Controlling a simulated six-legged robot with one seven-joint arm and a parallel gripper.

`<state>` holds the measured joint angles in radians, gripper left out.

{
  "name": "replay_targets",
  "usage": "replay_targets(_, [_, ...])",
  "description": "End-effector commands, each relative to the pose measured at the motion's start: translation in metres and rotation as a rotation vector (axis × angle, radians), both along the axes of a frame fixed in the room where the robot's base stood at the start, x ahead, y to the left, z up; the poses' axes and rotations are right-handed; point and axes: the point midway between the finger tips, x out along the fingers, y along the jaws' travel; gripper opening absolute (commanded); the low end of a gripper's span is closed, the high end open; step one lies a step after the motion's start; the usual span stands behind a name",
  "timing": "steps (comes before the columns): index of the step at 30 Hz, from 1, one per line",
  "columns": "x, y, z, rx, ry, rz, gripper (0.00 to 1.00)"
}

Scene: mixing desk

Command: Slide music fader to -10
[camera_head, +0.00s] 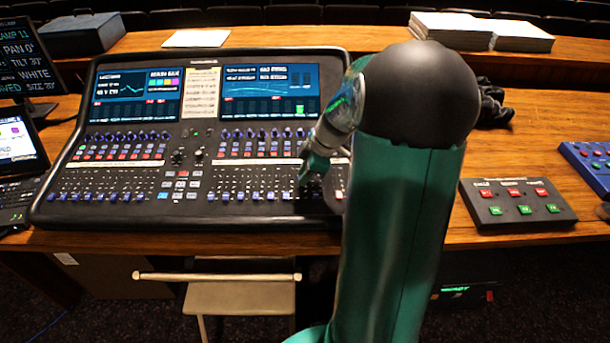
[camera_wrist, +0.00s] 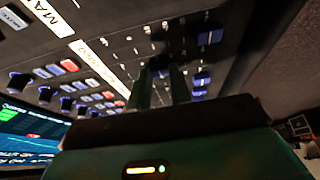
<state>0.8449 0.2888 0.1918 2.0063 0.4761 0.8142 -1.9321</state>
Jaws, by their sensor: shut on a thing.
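The mixing desk (camera_head: 115,212) is a wide dark console with a row of fader caps along its front edge. My gripper (camera_head: 311,178) reaches down onto the right part of this row. In the wrist view, my gripper (camera_wrist: 160,84) has its two green fingers shut on a dark fader cap (camera_wrist: 160,67), which is mostly hidden between the fingertips. Other blue fader caps (camera_wrist: 209,37) show beside it with white scale marks. I cannot read the held fader's label or its scale value.
Two screens (camera_head: 270,92) and rows of knobs and coloured buttons lie behind the faders. A small button box (camera_head: 518,207) stands to the right, with a blue box (camera_head: 592,160) beyond it. A monitor (camera_head: 25,60) is at the left. A stool (camera_head: 240,297) stands in front of the desk.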

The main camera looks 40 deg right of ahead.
Motion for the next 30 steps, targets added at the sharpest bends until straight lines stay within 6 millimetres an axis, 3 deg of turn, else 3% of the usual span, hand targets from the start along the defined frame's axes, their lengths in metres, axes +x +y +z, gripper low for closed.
replay_targets(1, [0.0,0.0,0.001,-0.001,-0.001,0.001,0.27])
replay_targets(4, [0.0,0.0,0.001,-0.001,-0.001,0.001,0.44])
replay_targets(16, [-0.002,-0.002,0.009,-0.001,-0.002,0.0,0.44])
replay_targets(30, [-0.031,-0.026,0.096,-0.004,-0.003,-0.001,0.44])
